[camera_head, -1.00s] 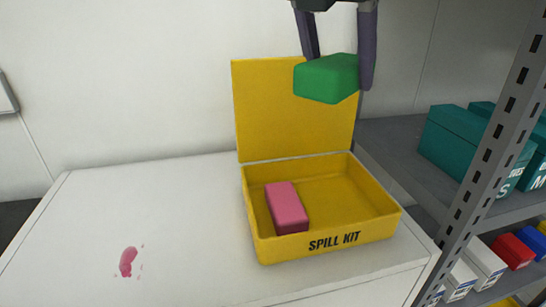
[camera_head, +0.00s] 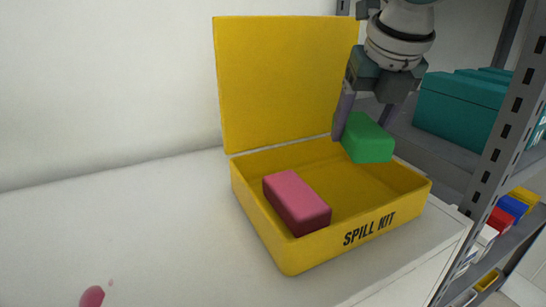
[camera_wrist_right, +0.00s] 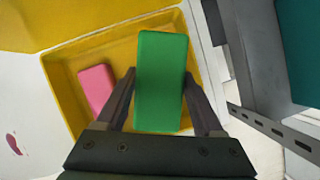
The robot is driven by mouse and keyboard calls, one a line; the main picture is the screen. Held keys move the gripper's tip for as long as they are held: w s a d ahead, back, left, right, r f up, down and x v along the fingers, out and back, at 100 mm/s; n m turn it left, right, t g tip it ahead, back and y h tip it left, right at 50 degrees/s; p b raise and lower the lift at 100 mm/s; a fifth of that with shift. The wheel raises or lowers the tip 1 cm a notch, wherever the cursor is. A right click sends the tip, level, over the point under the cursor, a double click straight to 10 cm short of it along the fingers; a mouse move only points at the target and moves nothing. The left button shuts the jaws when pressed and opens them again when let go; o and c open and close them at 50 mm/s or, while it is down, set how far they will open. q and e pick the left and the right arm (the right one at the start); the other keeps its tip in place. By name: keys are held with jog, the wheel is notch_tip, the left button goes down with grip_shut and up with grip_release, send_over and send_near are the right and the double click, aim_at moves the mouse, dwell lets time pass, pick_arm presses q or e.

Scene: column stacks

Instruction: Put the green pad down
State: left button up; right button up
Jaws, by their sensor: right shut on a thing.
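The green pad (camera_head: 368,141) is held in my right gripper (camera_head: 362,128), over the right back part of the open yellow spill kit box (camera_head: 262,228). In the right wrist view the green pad (camera_wrist_right: 161,82) sits between the two fingers of the gripper (camera_wrist_right: 160,88). The box lies below it, and I cannot tell whether the pad touches the box. A pink pad (camera_head: 296,203) lies in the left part of the box; it also shows in the right wrist view (camera_wrist_right: 98,88). My left gripper is not in view.
The box stands on a white worktop (camera_head: 160,220), its yellow lid (camera_head: 285,85) raised at the back. A pink-red spill (camera_head: 92,296) marks the worktop at the front left. A grey metal shelf (camera_head: 490,165) with teal boxes (camera_head: 460,108) stands close on the right.

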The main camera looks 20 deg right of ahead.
aim_at(370, 135)
notch_tip(370, 135, down, 9)
jog(key=shift+r+b, duration=0.2)
jog(key=shift+b, duration=0.6)
jog(key=shift+r, duration=0.1)
jog(key=o, duration=1.2)
jog(key=p+v, duration=0.3)
jog(key=v, duration=0.7)
jog(key=shift+r, duration=0.45)
jog(key=shift+s+a+r, duration=0.1)
jog(key=shift+s+r, duration=0.2)
jog(key=shift+r, duration=0.25)
jog(key=shift+a, duration=0.1)
